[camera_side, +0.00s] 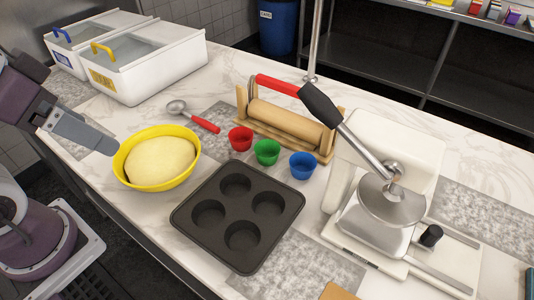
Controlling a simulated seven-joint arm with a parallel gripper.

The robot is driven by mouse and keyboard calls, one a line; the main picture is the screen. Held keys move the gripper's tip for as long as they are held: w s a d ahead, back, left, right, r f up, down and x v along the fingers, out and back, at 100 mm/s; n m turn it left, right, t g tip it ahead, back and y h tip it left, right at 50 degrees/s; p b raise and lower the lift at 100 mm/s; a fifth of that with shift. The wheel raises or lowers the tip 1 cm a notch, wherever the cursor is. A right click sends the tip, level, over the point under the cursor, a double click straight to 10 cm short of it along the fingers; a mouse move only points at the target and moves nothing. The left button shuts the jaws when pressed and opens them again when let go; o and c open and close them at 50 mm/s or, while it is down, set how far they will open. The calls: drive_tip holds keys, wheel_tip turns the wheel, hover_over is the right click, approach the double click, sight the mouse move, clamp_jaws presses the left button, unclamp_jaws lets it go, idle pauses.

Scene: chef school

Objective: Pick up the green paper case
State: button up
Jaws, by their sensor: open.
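The green paper case (266,152) is a small cup standing upright on the marble counter. It sits between a red case (240,138) on its left and a blue case (303,165) on its right, just in front of the wooden rolling pin stand. My gripper (108,146) is at the left, beside the rim of the yellow bowl and well apart from the green case. It is open, and nothing shows between its fingers. The gap between the fingers is hard to see from this side.
A yellow bowl of dough (187,173) stands between my gripper and the cases. A dark muffin tin (217,179) lies in front of them. A rolling pin on its stand (285,120), a red-handled spoon (205,124), a lever press (385,220) and white bins (155,75) surround the area.

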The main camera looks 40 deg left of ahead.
drive_tip(key=shift+r, duration=0.1)
wheel_tip(320, 180, up, 5)
drive_tip(key=w+d+f+m+g+h, duration=0.2)
drive_tip(key=w+d+m+g+h, duration=0.15)
drive_tip(key=w+m, duration=0.45)
drive_tip(key=w+d+f+m+g+h, duration=0.25)
drive_tip(key=w+d+m, duration=0.2)
drive_tip(key=w, duration=0.65)
drive_tip(key=w+a+r+m+h, duration=0.2)
drive_tip(key=w+a+m+h, duration=0.1)
drive_tip(key=w+h, duration=0.15)
drive_tip(key=w+a+r+m+h, duration=0.1)
drive_tip(key=w+a+m+h, duration=0.2)
drive_tip(key=w, duration=0.3)
approach(276, 159)
drive_tip(key=x, duration=0.5)
drive_tip(key=shift+w+d+f, duration=0.2)
drive_tip(key=shift+f, duration=0.1)
drive_tip(key=shift+c, duration=0.5)
